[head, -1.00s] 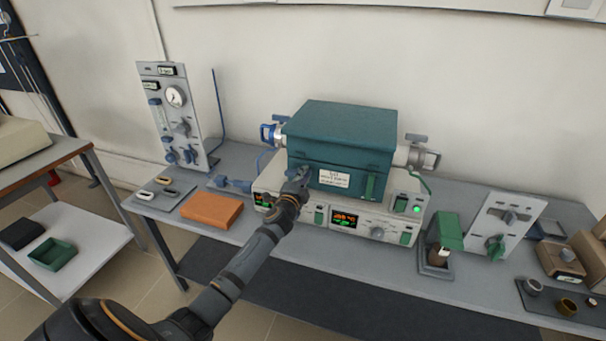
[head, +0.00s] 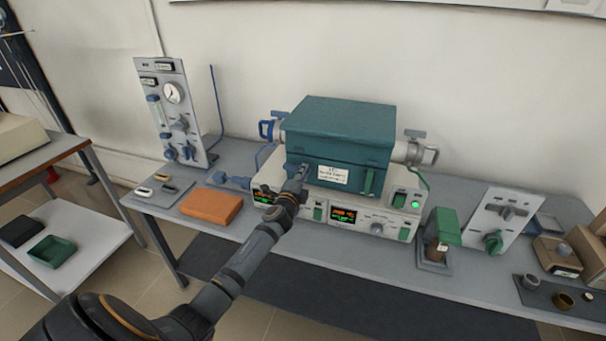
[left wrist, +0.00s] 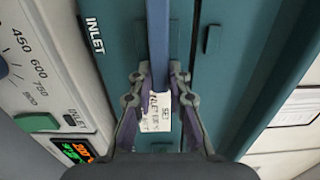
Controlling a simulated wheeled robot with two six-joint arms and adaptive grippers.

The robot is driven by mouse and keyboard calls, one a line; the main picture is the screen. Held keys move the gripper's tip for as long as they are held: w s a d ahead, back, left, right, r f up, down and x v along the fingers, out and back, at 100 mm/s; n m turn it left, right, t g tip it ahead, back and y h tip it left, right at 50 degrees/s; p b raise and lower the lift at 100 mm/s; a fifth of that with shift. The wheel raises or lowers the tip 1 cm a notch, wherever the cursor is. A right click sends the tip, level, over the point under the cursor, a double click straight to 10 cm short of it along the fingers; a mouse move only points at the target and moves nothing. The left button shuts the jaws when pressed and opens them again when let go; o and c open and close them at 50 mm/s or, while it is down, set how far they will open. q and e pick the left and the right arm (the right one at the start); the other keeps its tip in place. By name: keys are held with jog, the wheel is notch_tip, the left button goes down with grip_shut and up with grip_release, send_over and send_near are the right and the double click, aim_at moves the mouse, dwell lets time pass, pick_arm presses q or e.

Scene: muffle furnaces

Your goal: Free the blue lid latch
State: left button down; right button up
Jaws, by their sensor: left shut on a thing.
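The teal tube furnace (head: 340,130) stands on the bench with its lid down. The blue lid latch (left wrist: 159,45) is a long narrow bar on the furnace front near the INLET mark, seen in the left wrist view. My left gripper (head: 301,172) is at the left part of the furnace front and mostly hides this latch in the head view. In the left wrist view its two fingers (left wrist: 159,82) are shut on the blue latch, one on each side. A white tag (left wrist: 160,112) with writing shows between the fingers. My right gripper is not in view.
A green latch (head: 369,182) is on the furnace front at right. The control unit (head: 318,212) with lit displays is below. An orange block (head: 211,207) lies to the left, and a gauge panel (head: 172,110) stands behind it. A green-topped device (head: 441,238) stands at right.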

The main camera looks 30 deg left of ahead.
pick_arm(q)
jog(key=c, duration=1.3)
grip_release()
jog(key=v, duration=1.2)
jog(key=shift+f, duration=0.1)
